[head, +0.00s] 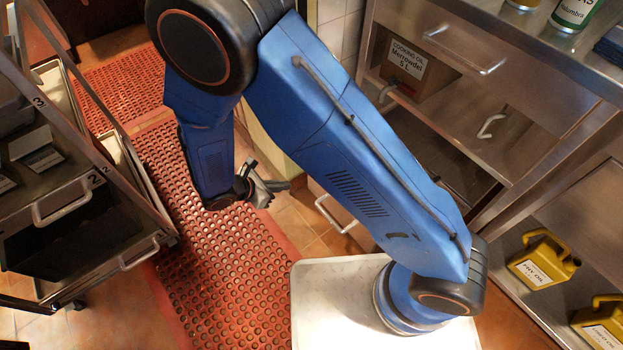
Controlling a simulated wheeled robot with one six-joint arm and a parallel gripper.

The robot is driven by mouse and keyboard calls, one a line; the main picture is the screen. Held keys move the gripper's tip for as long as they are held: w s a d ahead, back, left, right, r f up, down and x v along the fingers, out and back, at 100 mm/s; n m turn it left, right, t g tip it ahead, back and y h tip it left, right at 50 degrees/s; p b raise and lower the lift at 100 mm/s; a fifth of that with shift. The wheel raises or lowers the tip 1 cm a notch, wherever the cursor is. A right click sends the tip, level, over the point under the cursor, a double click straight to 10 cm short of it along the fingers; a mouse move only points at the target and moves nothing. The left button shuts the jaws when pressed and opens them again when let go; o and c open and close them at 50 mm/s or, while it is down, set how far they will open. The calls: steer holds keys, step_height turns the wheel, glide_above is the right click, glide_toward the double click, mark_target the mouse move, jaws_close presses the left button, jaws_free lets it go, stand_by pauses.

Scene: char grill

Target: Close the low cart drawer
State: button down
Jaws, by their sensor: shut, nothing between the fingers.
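A metal cart (100,180) with numbered drawers stands at the left. A drawer with a bar handle (62,208) holds dark and white-labelled items. Below it is a low drawer (100,268) with a dark inside, its bar handle (140,254) toward the red mat. The low drawer appears pulled out; how far I cannot tell. My gripper (268,188) is shut and empty, hanging over the mat well to the right of the cart and apart from its drawers.
A red perforated mat (215,262) covers the floor between cart and counter. At right a steel counter has a drawer, shelves, a cooking-oil box (414,66) and yellow fry-oil jugs (541,259). A low handle (336,214) sits behind my arm.

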steer(key=d+r+x, duration=0.1)
steer(key=x, duration=1.2)
steer(key=shift+w+r, duration=0.35)
steer(key=shift+w, duration=0.05)
steer(key=shift+d, duration=0.15)
